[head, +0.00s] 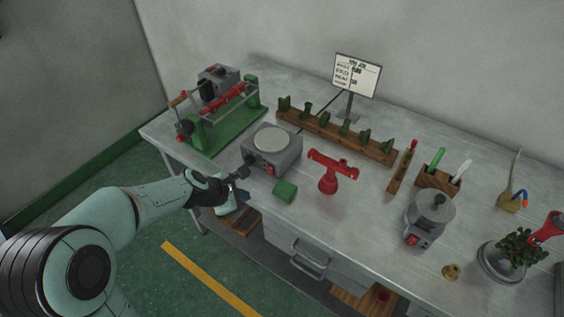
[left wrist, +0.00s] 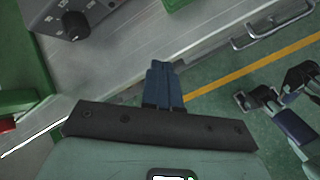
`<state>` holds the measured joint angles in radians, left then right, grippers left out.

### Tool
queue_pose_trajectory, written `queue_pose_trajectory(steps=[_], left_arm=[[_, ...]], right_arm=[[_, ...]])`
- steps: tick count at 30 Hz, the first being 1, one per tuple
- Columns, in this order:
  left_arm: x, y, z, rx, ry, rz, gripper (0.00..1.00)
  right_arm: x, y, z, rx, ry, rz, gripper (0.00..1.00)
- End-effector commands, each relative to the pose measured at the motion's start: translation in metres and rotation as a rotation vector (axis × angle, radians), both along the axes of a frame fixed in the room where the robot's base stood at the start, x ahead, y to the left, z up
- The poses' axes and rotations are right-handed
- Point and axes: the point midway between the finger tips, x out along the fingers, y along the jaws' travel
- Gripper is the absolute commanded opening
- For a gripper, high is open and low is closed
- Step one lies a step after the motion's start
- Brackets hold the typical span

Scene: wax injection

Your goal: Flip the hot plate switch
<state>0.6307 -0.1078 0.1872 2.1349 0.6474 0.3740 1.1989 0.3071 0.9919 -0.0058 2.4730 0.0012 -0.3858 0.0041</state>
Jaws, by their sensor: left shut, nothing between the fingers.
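The hot plate (head: 272,150) is a grey box with a round pale top, at the left-middle of the bench in the head view. Its front bears a red switch (head: 269,169) and a dark knob. In the left wrist view, part of its front with the knob (left wrist: 75,26) shows at the top left; the switch is not clearly seen there. My left gripper (head: 242,172) is shut and empty, close to the left end of the hot plate's front.
A green block (head: 285,191) lies before the hot plate. A red T-shaped stand (head: 330,172) is to its right. A green clamp frame (head: 222,120) stands left, and a wooden rack (head: 340,132) behind. Dark parts, apparently mine, show at the wrist view's right.

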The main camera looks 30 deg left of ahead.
Motion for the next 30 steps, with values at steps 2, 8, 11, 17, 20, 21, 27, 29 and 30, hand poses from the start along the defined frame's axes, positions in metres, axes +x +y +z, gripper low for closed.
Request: queue_pose_trajectory(steps=[2,8,11,17,20,21,27,29,30], left_arm=[[0.0,0.0,0.0,0.0,0.0,0.0,0.0],[0.0,0.0,0.0,0.0,0.0,0.0,0.0],[0.001,0.0,0.0,0.0,0.0,0.0,0.0],[0.014,-0.001,-0.001,0.0,0.001,-0.002,0.0],[0.028,-0.003,-0.001,-0.003,0.002,-0.001,0.0],[0.034,-0.003,-0.001,-0.003,0.002,-0.002,0.0],[0.063,-0.006,-0.004,-0.003,0.0,-0.003,0.0],[0.07,-0.006,-0.005,-0.003,-0.001,-0.002,0.0],[0.073,-0.007,-0.005,-0.003,-0.001,-0.002,0.0]], right_arm=[[0.0,0.0,0.0,0.0,0.001,0.0,0.43],[0.0,0.0,0.0,0.0,0.0,0.0,0.43],[0.0,0.0,0.001,0.0,0.0,0.0,0.43],[0.003,0.0,0.01,0.0,-0.003,0.0,0.43],[0.007,0.0,0.02,0.001,-0.008,0.0,0.43],[0.009,0.0,0.025,0.0,-0.01,0.0,0.43],[0.021,0.0,0.05,0.0,-0.024,0.001,0.43],[0.024,0.0,0.055,0.0,-0.027,0.0,0.43],[0.026,0.0,0.059,0.0,-0.029,0.0,0.43]])
